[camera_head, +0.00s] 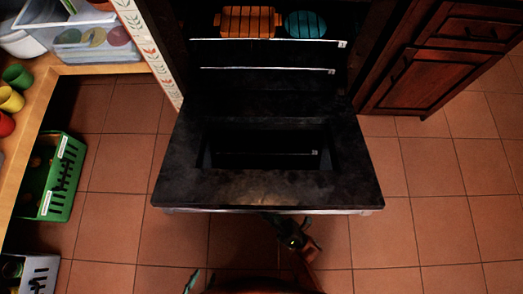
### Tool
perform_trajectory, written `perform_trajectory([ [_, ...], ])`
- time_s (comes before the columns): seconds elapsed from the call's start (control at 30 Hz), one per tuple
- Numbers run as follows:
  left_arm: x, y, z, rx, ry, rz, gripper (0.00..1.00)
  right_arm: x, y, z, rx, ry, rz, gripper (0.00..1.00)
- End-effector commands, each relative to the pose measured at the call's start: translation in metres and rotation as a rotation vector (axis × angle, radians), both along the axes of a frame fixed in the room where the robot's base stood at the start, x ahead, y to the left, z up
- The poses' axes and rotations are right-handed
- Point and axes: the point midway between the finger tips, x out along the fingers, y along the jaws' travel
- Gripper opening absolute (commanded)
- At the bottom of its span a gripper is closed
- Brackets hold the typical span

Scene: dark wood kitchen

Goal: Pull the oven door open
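The dark oven door (265,188) is folded down and lies open, about level, in the middle of the view. Its window opening shows near the centre, and a pale strip runs along its front edge. The oven interior with pale-edged racks (265,69) shows behind it. My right gripper cannot be made out.
An orange slatted item (247,21) and a teal round item (305,24) are at the top of the oven. Wooden cabinets (440,60) stand at right. A green crate (62,178) is at left under a wooden counter (35,95). Tiled floor right of the door is clear.

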Motion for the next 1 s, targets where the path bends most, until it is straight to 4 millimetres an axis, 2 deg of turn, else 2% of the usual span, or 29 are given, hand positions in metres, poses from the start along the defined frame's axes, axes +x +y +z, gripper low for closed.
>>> perform_trajectory([
  [0.17,0.000,0.000,0.000,0.000,0.000,0.000,0.40,0.005,-0.005,0.001,0.002,0.001,-0.014,0.00],
  [0.2,0.000,0.000,0.000,0.000,0.000,0.000,0.40,0.005,-0.005,0.001,0.001,0.001,-0.014,0.17],
  [0.43,0.000,0.000,0.000,0.000,0.000,0.000,0.40,0.003,-0.003,0.001,0.001,0.001,-0.006,0.33],
  [0.77,0.001,-0.001,0.001,-0.002,-0.001,-0.002,0.40,0.000,-0.004,0.000,0.002,-0.001,-0.002,0.34],
  [0.87,0.001,-0.001,0.001,-0.002,-0.001,-0.001,0.40,-0.006,-0.012,-0.007,0.000,0.001,-0.002,0.34],
  [1.0,0.001,-0.001,0.001,-0.002,-0.001,-0.001,0.40,-0.020,-0.031,-0.021,-0.001,0.004,-0.003,0.34],
])
